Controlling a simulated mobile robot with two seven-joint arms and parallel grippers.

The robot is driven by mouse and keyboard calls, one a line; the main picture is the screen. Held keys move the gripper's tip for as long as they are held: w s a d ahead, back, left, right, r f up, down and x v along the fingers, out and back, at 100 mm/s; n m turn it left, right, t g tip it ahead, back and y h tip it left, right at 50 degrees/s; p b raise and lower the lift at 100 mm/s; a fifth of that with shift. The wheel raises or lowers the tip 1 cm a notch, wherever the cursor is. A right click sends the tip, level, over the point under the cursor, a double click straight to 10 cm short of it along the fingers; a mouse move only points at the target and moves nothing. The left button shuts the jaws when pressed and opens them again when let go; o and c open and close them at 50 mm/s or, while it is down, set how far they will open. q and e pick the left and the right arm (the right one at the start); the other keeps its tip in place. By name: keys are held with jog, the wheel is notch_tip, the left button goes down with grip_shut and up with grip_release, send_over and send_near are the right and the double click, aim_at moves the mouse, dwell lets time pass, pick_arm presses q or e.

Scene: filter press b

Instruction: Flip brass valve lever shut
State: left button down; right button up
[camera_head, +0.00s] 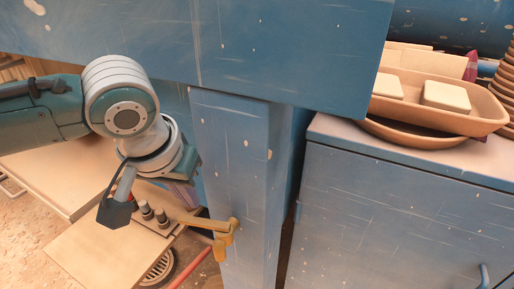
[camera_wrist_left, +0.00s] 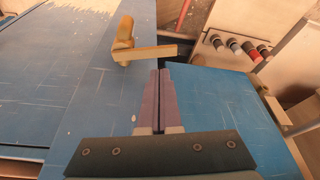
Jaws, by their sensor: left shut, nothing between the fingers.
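The brass valve lever (camera_head: 222,227) sticks out from the front of the blue post, low in the middle of the head view. Its arm points left there. In the left wrist view the lever (camera_wrist_left: 148,52) shows a rounded knob end and a flat arm pointing right. My left gripper (camera_wrist_left: 160,72) is shut and empty, its purple fingers together. The fingertips appear just below the lever's arm in the wrist view; I cannot tell whether they touch it. In the head view my left gripper (camera_head: 184,194) is mostly hidden behind my wrist. My right gripper is out of view.
The blue post (camera_head: 232,150) stands beside the lever, under a large blue panel (camera_head: 270,40). A blue cabinet (camera_head: 390,220) at right carries a tan tray (camera_head: 440,110) with pale blocks. Several dark-capped fittings (camera_wrist_left: 233,43) sit near the lever. A floor drain (camera_head: 158,268) lies below.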

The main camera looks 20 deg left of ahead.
aim_at(204, 223)
pick_arm(q)
jog(key=x, duration=0.3)
jog(key=shift+w+f, duration=0.15)
jog(key=shift+f, duration=0.2)
jog(key=shift+n, duration=0.3)
